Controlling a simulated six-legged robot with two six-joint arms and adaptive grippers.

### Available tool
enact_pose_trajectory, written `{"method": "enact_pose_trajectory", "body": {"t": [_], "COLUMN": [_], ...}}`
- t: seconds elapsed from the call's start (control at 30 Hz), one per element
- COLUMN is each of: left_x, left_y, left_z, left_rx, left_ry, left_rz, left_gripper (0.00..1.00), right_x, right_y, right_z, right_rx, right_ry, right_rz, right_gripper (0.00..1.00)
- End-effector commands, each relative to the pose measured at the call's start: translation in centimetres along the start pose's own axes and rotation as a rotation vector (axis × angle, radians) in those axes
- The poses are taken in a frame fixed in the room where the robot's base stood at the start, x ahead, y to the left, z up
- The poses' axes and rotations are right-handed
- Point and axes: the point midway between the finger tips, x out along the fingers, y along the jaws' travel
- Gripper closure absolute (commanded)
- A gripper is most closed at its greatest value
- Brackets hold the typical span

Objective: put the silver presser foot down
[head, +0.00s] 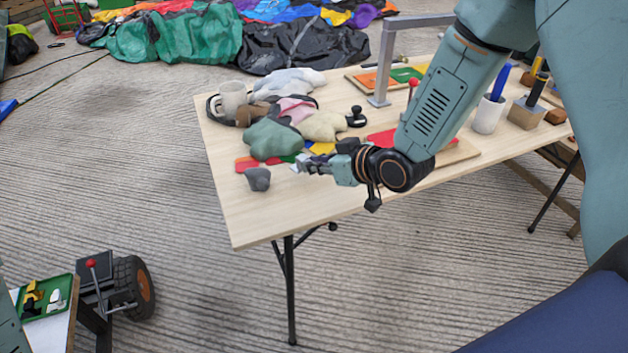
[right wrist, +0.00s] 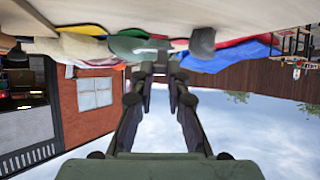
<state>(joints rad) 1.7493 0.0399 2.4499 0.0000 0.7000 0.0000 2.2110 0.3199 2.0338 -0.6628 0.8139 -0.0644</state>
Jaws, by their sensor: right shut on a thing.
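My right gripper (head: 308,166) reaches in from the right, low over the front left part of the wooden table (head: 238,226). It is shut on a small silver piece, which I take to be the presser foot (head: 296,168); only a little of it shows at the fingertips. In the right wrist view the two fingers of the right gripper (right wrist: 160,76) come close together at their tips, with a small greyish thing between them. I cannot tell whether the piece touches the table. My left gripper is not in view.
A grey lump (head: 258,179) stands just left of the fingertips. Behind are cloth pieces (head: 272,139), a mug (head: 232,97) and a black stamp-like thing (head: 356,117). The table's front left is clear.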

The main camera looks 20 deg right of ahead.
Motion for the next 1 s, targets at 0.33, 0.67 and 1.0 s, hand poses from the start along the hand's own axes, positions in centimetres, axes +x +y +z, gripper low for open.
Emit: {"method": "enact_pose_trajectory", "body": {"t": [0.33,0.67,1.0], "left_x": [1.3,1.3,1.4], "left_y": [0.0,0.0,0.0], "left_z": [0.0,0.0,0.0], "left_rx": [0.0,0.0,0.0], "left_ry": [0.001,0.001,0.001], "left_rz": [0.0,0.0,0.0], "left_gripper": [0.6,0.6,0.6], "right_x": [2.0,2.1,2.2], "right_y": [-0.1,0.0,0.0], "right_z": [3.2,3.4,3.6], "right_rx": [-0.001,-0.001,-0.001], "right_ry": [0.001,0.002,0.002], "right_rz": [-0.001,0.0,0.0], "right_gripper": [1.0,1.0,0.66]}}
